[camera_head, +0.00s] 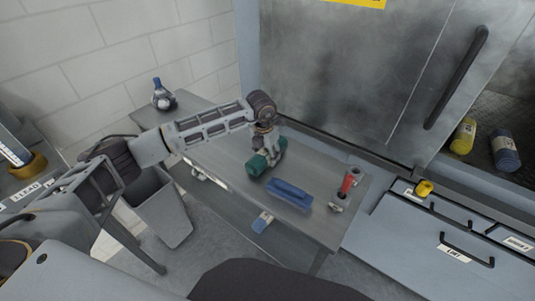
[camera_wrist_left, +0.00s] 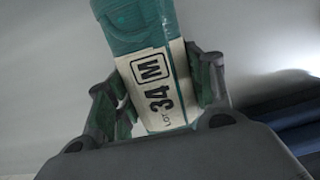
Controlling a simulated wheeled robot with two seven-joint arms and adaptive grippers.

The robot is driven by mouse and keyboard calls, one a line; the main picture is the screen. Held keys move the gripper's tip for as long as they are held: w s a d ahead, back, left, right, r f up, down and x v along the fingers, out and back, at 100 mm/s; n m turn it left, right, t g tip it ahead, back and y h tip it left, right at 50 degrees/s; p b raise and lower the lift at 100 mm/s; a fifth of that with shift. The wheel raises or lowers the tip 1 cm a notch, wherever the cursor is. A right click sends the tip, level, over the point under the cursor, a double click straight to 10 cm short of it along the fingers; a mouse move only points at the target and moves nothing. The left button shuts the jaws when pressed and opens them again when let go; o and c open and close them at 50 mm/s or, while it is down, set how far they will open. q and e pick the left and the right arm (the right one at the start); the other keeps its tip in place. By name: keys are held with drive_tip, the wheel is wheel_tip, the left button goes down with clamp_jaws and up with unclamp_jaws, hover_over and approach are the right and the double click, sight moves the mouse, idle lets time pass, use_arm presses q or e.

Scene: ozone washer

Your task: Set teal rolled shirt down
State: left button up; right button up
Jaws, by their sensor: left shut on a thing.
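The teal rolled shirt (camera_head: 258,164) is at my left gripper (camera_head: 268,150), over the grey metal table (camera_head: 222,160). In the left wrist view the teal rolled shirt (camera_wrist_left: 137,25) has a white band marked "34 M" and sits between the two fingers of my left gripper (camera_wrist_left: 160,95), which is shut on it. In the head view the roll is low, at or just above the tabletop; I cannot tell whether it touches. My right gripper is not in view.
A blue tray-like object (camera_head: 289,193) lies just right of the roll. A red-handled item (camera_head: 346,185) stands near the table's right end. A spray bottle (camera_head: 163,95) is at the back left. A grey bin (camera_head: 163,212) stands below left. The steel washer door (camera_head: 350,70) is behind.

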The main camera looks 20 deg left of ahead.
use_arm(q)
drive_tip(key=shift+f, duration=0.2)
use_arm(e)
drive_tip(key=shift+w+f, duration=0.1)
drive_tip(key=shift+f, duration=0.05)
use_arm(q)
drive_tip(key=o, duration=1.1)
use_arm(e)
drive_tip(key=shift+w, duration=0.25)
use_arm(q)
drive_tip(key=shift+o, duration=0.2)
drive_tip(key=shift+r, duration=0.1)
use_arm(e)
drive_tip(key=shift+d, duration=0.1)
